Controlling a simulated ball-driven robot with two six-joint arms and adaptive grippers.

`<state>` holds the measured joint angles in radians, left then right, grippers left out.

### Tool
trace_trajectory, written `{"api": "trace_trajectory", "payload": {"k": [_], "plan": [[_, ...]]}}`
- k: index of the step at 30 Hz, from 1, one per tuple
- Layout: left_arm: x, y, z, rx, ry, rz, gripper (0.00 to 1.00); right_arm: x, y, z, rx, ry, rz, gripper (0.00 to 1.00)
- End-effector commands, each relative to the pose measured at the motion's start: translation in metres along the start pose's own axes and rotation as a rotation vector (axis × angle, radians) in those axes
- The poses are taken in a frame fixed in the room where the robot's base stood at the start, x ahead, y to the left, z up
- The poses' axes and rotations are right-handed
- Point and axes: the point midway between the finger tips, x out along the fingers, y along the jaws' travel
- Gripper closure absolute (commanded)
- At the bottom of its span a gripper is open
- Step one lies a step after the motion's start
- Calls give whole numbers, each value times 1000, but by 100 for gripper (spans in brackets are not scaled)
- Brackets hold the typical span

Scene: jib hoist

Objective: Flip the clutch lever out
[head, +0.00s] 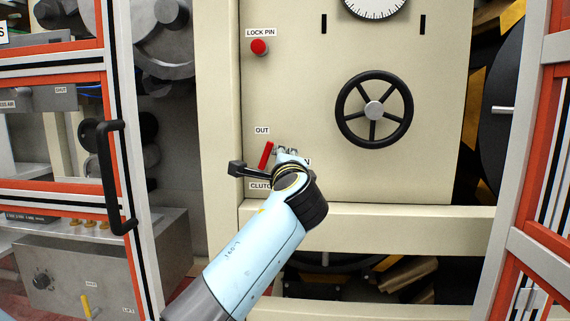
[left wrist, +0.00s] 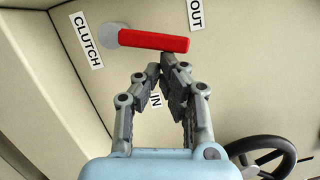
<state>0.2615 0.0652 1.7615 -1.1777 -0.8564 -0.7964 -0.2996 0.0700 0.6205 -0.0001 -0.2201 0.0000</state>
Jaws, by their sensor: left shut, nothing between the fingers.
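The red clutch lever (head: 266,155) is on the cream panel, pointing up and tilted slightly right, with its tip just below the OUT label (head: 262,130). In the left wrist view the lever (left wrist: 155,41) runs from a grey pivot (left wrist: 107,35) by the CLUTCH label (left wrist: 88,40) to near the OUT label (left wrist: 196,14). My left gripper (head: 284,151) is shut and empty, just right of the lever, on its IN side. In the left wrist view its fingertips (left wrist: 154,68) reach the lever's edge; I cannot tell if they touch. The IN label (left wrist: 156,99) shows between the fingers. My right gripper is out of view.
A red lock pin knob (head: 259,47) is above on the panel. A black handwheel (head: 374,110) is to the right, beneath a dial (head: 375,6). An orange-and-white framed door with a black handle (head: 117,177) stands left; another orange frame (head: 545,200) stands right.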

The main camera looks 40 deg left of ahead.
Motion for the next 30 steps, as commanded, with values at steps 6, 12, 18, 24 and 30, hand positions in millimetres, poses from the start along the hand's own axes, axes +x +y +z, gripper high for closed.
{"api": "trace_trajectory", "payload": {"k": [6,12,18,24,30], "plan": [[2,-8,8,-151,0,37,100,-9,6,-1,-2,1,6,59],[3,-9,13,-181,0,45,100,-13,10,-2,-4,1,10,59],[4,-10,16,-180,0,46,100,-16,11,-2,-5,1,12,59],[4,-10,16,-179,0,46,100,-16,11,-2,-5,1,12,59],[4,-10,16,-179,0,45,100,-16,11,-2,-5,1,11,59]]}}
